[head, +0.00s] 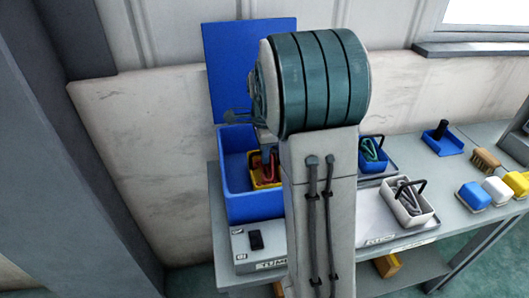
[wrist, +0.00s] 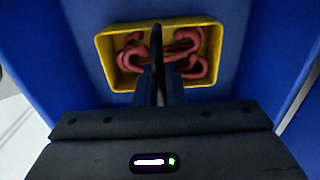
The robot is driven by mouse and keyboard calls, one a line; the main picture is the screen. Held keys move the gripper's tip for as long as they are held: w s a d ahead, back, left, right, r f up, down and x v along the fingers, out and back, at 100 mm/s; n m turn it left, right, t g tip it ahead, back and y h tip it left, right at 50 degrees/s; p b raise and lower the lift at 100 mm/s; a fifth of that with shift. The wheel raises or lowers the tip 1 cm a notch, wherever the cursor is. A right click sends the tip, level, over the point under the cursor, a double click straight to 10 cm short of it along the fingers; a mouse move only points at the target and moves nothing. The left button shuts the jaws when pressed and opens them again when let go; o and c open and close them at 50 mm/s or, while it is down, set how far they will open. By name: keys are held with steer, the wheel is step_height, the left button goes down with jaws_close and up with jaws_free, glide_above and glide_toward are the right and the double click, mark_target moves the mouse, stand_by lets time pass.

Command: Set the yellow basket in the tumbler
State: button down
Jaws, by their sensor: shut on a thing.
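The yellow basket (wrist: 104,68) holds red curved parts (wrist: 185,48) and has a dark upright handle. In the head view the basket (head: 256,183) is partly hidden by my arm. It is within the walls of the blue tumbler (head: 238,205), whose blue lid (head: 228,60) stands open behind. Blue tumbler walls (wrist: 75,20) also surround the basket in the wrist view. My gripper (wrist: 160,75) is shut on the basket's handle. I cannot tell whether the basket rests on the tumbler's floor.
The tumbler's grey base (head: 280,240) carries a black switch (head: 256,240). To the right are a blue basket (head: 370,163) with green parts, a white basket (head: 408,212) with grey parts, a blue tray (head: 443,146), a brush (head: 485,160) and coloured blocks (head: 473,196).

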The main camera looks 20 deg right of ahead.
steer(key=c, duration=1.5)
jaws_free()
steer(key=shift+r, duration=0.1)
step_height(320, 180, up, 11)
steer(key=shift+s+a+f+n+t+p, duration=0.1)
steer(key=shift+s+a+f+n+t, duration=0.35)
steer(key=shift+s+a+f+n, duration=1.95)
steer(key=shift+s+a+r+n+t+p, duration=0.15)
steer(key=shift+s+a+r+n+t, duration=0.6)
steer(key=shift+s+n, duration=3.6)
steer(key=shift+s+a+f+n+t+p, duration=0.15)
steer(key=shift+s+a+f+n, duration=1.55)
steer(key=shift+s+n, duration=1.7)
steer(key=shift+s+a+r, duration=0.15)
steer(key=shift+a+r, duration=0.1)
